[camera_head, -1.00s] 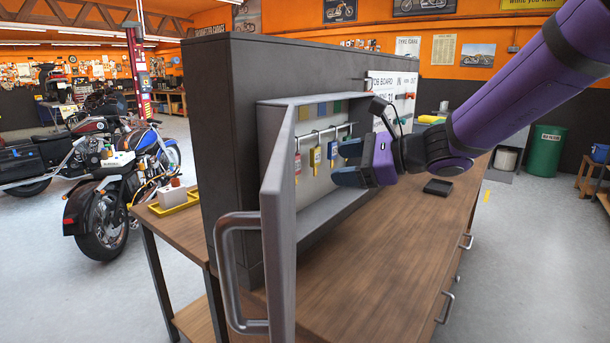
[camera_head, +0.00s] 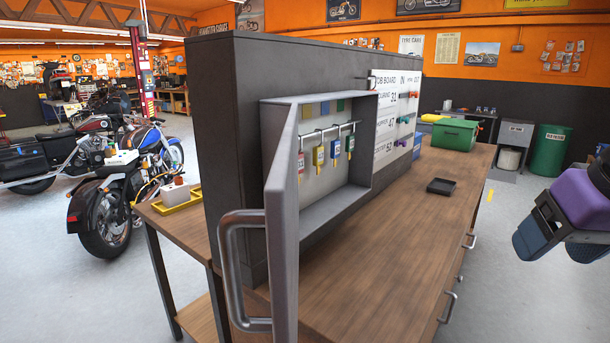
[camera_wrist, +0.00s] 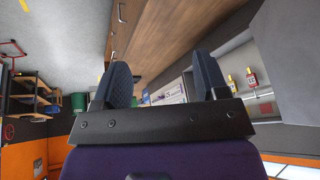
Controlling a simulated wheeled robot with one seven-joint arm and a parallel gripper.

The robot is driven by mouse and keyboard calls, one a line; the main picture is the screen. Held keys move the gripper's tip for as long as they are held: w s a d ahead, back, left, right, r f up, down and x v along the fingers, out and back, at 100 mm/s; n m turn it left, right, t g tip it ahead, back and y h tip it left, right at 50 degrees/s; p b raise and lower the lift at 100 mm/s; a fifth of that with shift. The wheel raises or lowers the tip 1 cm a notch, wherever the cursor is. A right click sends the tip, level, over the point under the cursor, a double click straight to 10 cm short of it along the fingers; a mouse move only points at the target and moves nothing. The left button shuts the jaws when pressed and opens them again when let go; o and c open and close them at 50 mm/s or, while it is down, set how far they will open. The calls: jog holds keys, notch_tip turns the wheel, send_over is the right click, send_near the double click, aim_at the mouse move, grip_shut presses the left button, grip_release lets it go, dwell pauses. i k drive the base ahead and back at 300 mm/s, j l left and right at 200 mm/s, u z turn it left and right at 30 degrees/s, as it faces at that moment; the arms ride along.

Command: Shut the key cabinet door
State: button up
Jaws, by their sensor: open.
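The key cabinet (camera_head: 335,218) is mounted on the dark upright panel above the wooden bench. Its grey door (camera_head: 282,230) stands wide open toward me, with a large metal handle (camera_head: 230,270) on its left side. Several keys with coloured tags (camera_head: 335,150) hang on a rail inside. My gripper (camera_head: 545,250) is at the right edge of the head view, right of the bench and well apart from the door. It is open and empty; its two fingers show in the wrist view (camera_wrist: 164,85), where part of the cabinet interior (camera_wrist: 262,95) with tags also shows.
The wooden bench (camera_head: 400,240) holds a small black tray (camera_head: 441,186) and a green box (camera_head: 455,135). A job board (camera_head: 393,110) hangs beyond the cabinet. Motorcycles (camera_head: 110,195) stand at the left. The floor right of the bench is clear around my gripper.

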aim_at(280, 216)
jog(key=i+j+u, duration=0.15)
jog(key=u, duration=0.2)
jog(key=i+j+u, duration=0.15)
jog(key=u, duration=0.25)
jog(key=k+j+z, duration=0.1)
jog(key=k, duration=0.45)
jog(key=k+j, duration=0.3)
jog(key=k, duration=0.25)
jog(key=i+l, duration=0.1)
jog(key=l, duration=0.55)
